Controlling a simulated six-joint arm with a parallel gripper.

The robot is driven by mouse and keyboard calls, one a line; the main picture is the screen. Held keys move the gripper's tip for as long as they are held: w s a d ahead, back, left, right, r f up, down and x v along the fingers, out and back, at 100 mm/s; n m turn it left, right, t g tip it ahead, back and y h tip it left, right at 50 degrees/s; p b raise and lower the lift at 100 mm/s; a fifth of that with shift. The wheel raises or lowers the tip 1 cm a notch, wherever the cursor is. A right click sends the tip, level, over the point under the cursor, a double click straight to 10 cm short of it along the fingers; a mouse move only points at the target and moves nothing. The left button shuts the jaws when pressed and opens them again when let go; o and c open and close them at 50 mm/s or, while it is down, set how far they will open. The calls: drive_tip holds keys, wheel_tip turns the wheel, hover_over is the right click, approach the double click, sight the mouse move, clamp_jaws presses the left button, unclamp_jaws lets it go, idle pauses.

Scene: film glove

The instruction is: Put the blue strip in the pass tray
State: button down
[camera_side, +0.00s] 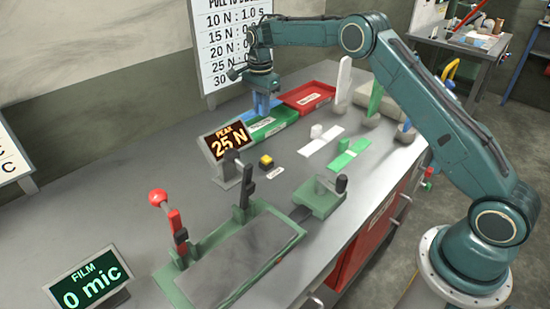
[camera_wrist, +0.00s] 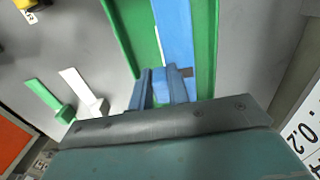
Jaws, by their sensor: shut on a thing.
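My gripper (camera_side: 262,108) is at the back of the bench, above the green pass tray (camera_side: 285,117). In the wrist view its blue fingers (camera_wrist: 160,75) are shut on the grip block of the blue strip (camera_wrist: 174,30). The strip reaches away from the fingers, over the green tray, whose wall shows at the left (camera_wrist: 118,25). In the side view the blue strip (camera_side: 262,126) shows under the fingers, partly hidden by the display. I cannot tell whether the strip touches the tray floor.
A red tray (camera_side: 308,97) stands beside the green tray. A white strip (camera_side: 318,140) and a green strip (camera_side: 348,156) lie on the bench. The "25 N" display (camera_side: 228,140) stands in front of the tray. A clamp fixture (camera_side: 245,255) fills the front.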

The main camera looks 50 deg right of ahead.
sight(262, 128)
drive_tip(key=shift+f, duration=2.1)
drive_tip(key=shift+f, duration=0.1)
drive_tip(key=c, duration=1.3)
unclamp_jaws()
drive_tip(key=shift+c, duration=0.2)
wheel_tip(262, 128, up, 12)
drive_tip(key=shift+f, duration=0.1)
drive_tip(key=shift+r, duration=0.25)
